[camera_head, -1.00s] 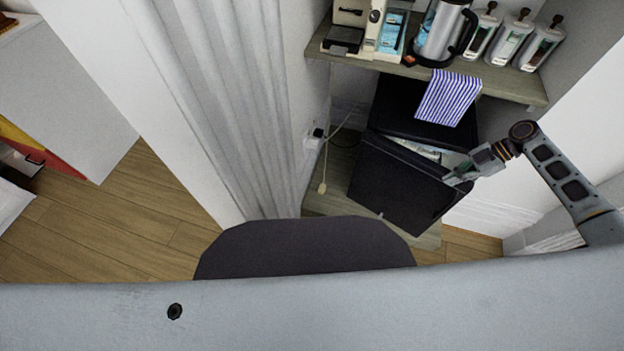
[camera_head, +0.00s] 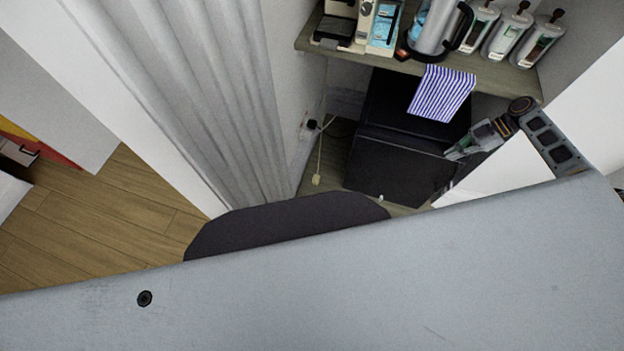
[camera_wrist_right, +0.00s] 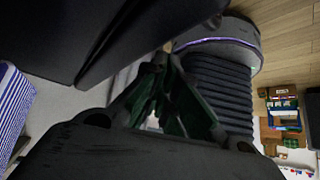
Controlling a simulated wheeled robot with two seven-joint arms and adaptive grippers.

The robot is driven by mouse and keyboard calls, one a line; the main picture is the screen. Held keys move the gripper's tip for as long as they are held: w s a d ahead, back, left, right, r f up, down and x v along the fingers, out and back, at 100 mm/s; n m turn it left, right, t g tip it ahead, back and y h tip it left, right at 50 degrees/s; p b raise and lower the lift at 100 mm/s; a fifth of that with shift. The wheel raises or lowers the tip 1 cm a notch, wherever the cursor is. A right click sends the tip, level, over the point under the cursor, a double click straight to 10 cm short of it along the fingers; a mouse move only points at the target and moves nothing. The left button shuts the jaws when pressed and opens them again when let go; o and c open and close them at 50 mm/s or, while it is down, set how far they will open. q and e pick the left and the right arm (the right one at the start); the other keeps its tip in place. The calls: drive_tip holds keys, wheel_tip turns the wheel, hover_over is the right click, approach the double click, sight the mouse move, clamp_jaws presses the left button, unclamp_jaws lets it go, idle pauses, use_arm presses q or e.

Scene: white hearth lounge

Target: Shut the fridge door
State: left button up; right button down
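The small black fridge (camera_head: 390,105) stands under a shelf. Its door (camera_head: 395,172) looks closed or almost closed, with only a thin dark line between door and body and no interior showing. In the right wrist view, the dark fridge (camera_wrist_right: 50,35) fills the upper left, with a narrow seam. My right gripper (camera_head: 450,155) is at the right edge of the door, and I cannot tell whether it touches. In the wrist view its fingers (camera_wrist_right: 166,62) come together at the tips with nothing between them. My left gripper is out of view.
The shelf (camera_head: 475,72) above the fridge holds a kettle (camera_head: 437,28), a coffee machine and several bottles. A striped cloth (camera_head: 441,94) hangs from its edge. A power cord hangs left of the fridge. A dark rounded shape (camera_head: 285,228) lies in front; wooden floor is clear at left.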

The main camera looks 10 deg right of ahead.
drive_tip(key=shift+w+d+r, duration=0.35)
drive_tip(key=shift+w+d, duration=0.15)
drive_tip(key=shift+r, duration=0.2)
drive_tip(key=shift+w+r, duration=0.1)
drive_tip(key=shift+r, duration=0.4)
wheel_tip(320, 180, up, 8)
drive_tip(key=s, duration=0.1)
drive_tip(key=shift+a, duration=0.45)
drive_tip(key=shift+s, duration=0.1)
